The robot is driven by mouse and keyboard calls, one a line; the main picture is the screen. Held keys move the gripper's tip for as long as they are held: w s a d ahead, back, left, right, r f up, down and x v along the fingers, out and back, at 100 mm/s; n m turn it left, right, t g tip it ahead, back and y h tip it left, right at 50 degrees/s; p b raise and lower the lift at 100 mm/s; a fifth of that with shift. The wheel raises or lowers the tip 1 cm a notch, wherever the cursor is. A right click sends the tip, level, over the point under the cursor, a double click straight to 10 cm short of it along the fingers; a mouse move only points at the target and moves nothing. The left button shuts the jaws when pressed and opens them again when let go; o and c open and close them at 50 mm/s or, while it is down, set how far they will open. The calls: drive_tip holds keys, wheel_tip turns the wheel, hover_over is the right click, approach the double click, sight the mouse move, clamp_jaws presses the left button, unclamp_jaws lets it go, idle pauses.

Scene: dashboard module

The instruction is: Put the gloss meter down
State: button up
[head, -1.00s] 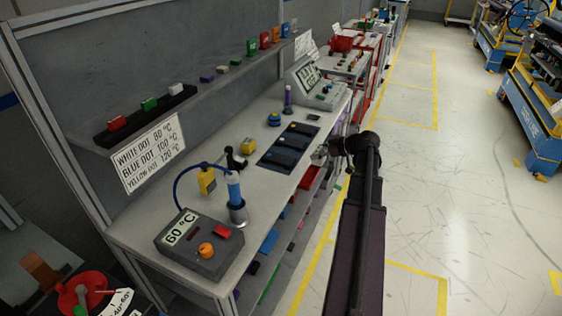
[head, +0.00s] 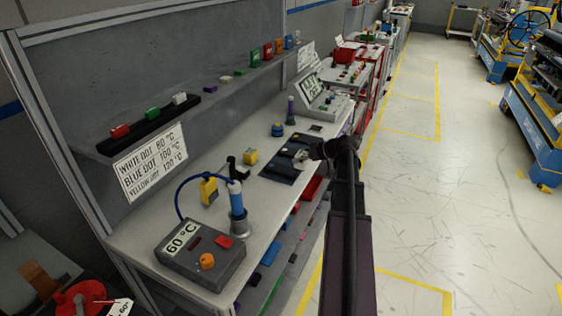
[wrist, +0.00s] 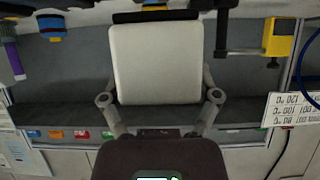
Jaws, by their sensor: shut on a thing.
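My gripper (head: 308,156) is over the front edge of the bench, by the right side of the dark tray (head: 272,171). In the wrist view my gripper (wrist: 160,108) is shut on a pale grey, rounded block, which I take to be the gloss meter (wrist: 155,65). One finger is on each side of it. In the head view only a small pale part of the gloss meter (head: 299,156) shows, the rest hidden by my gripper. I cannot tell whether it touches the tray.
A yellow block (head: 250,156) and a blue-and-yellow piece (head: 278,130) stand behind the tray. A purple bottle (head: 291,111) is at the back. The blue-handled tool (head: 237,205) in its holder and the 60 °C box (head: 200,252) are nearer.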

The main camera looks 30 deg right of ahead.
drive_tip(key=w, duration=0.2)
drive_tip(key=w+a, duration=0.1)
drive_tip(key=w, duration=0.1)
drive_tip(key=w+a, duration=0.1)
drive_tip(key=shift+w+a+f, duration=0.1)
drive_tip(key=shift+w+f, duration=0.2)
drive_tip(key=shift+w, duration=0.1)
drive_tip(key=shift+w+a, duration=0.1)
drive_tip(key=shift+w, duration=0.15)
drive_tip(key=shift+w+a+f+b, duration=0.2)
drive_tip(key=shift+w+f+b, duration=0.25)
drive_tip(key=shift+b, duration=0.3)
drive_tip(key=shift+s+f+b, duration=0.1)
drive_tip(key=shift+f+b, duration=1.25)
drive_tip(key=shift+f, duration=0.05)
drive_tip(key=shift+f, duration=0.15)
drive_tip(key=o, duration=1.1)
